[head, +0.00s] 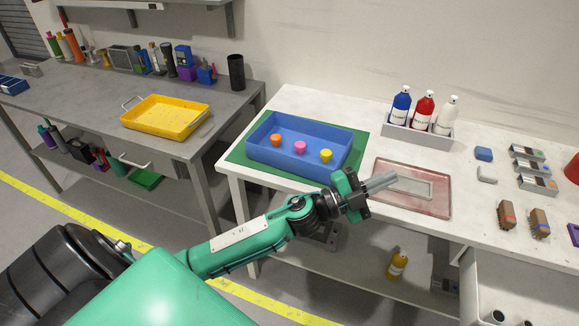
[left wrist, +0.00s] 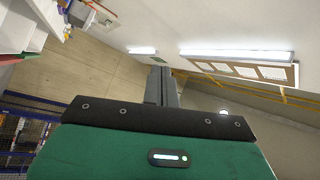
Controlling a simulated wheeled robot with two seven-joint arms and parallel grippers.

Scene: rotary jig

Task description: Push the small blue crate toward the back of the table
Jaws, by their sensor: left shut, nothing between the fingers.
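A blue crate (head: 283,163) stands on a green mat (head: 238,153) near the front left of the white table (head: 300,97). An orange, a pink and a yellow piece (head: 326,156) sit inside it. My left gripper (head: 383,182) is shut and empty. In the head view it shows to the right of the crate, in front of the pink tray. Its closed fingers (left wrist: 161,86) also show in the left wrist view, where the crate is not visible. My right gripper is in neither view.
A pink tray (head: 440,207) lies right of the mat. A grey caddy (head: 405,134) with blue, red and white bottles stands behind it. Small boxes (head: 507,214) are farther right. Bare tabletop lies behind the crate. A grey bench (head: 90,95) with a yellow tray is left.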

